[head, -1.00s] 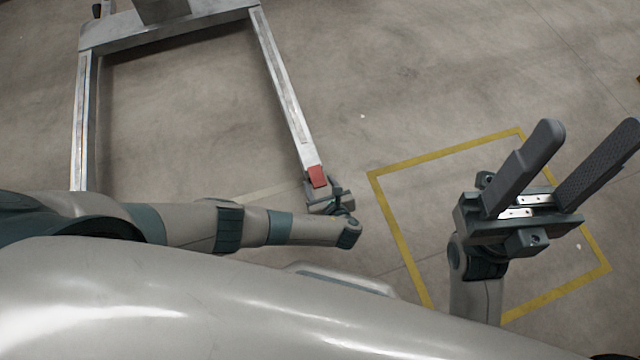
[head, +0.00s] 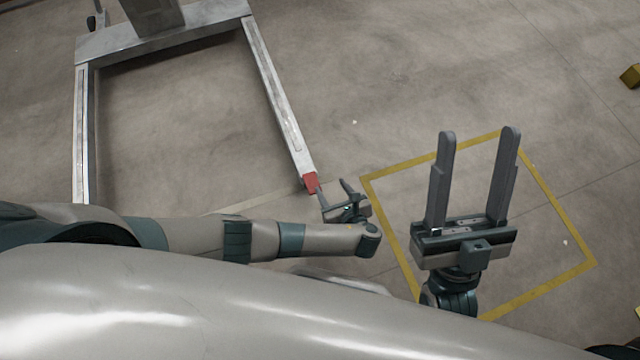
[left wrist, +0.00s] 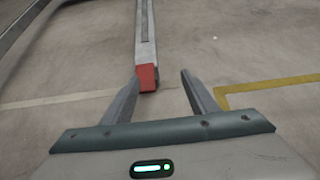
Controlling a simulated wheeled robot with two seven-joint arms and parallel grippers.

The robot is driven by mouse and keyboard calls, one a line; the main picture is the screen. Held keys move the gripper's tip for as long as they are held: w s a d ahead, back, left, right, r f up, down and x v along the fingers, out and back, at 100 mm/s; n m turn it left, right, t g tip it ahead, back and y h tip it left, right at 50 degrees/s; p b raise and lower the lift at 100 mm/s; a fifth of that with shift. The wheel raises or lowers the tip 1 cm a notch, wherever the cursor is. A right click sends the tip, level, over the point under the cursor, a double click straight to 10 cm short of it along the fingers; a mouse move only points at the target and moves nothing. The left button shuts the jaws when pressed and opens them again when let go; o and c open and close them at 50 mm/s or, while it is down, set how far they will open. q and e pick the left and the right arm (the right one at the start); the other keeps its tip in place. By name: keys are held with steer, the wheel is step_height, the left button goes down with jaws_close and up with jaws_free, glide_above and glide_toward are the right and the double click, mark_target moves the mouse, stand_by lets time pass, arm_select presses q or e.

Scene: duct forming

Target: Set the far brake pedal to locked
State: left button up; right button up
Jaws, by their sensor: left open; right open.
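A red pedal-like block (head: 310,182) is at the near end of the right leg of a grey metal frame (head: 272,95). It also shows in the left wrist view (left wrist: 147,77), beside the left fingertip. I cannot tell whether it is the far brake pedal or whether it is locked. My left gripper (head: 331,186) is open and empty, just right of and below the red block. One finger is close to the block; contact is unclear. My right gripper (head: 478,133) is open and empty over the yellow floor outline, fingers pointing up the picture.
The frame's left leg (head: 82,140) and crossbar (head: 165,35) enclose bare floor. A yellow outline (head: 545,190) marks the floor at right. A small yellow block (head: 631,76) lies at the right edge. The floor between frame and block is clear.

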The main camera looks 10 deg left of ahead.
arm_select(q)
steer(key=s+d+r+p, duration=0.1)
steer(key=d+r, duration=0.2)
steer(key=d, duration=0.2)
steer(key=shift+s+d+r, duration=0.15)
steer(key=shift+s, duration=0.15)
arm_select(e)
steer(key=a+f+g, duration=0.2)
steer(key=f, duration=0.1)
steer(key=shift+w+h, duration=0.15)
steer(key=shift+h, duration=0.25)
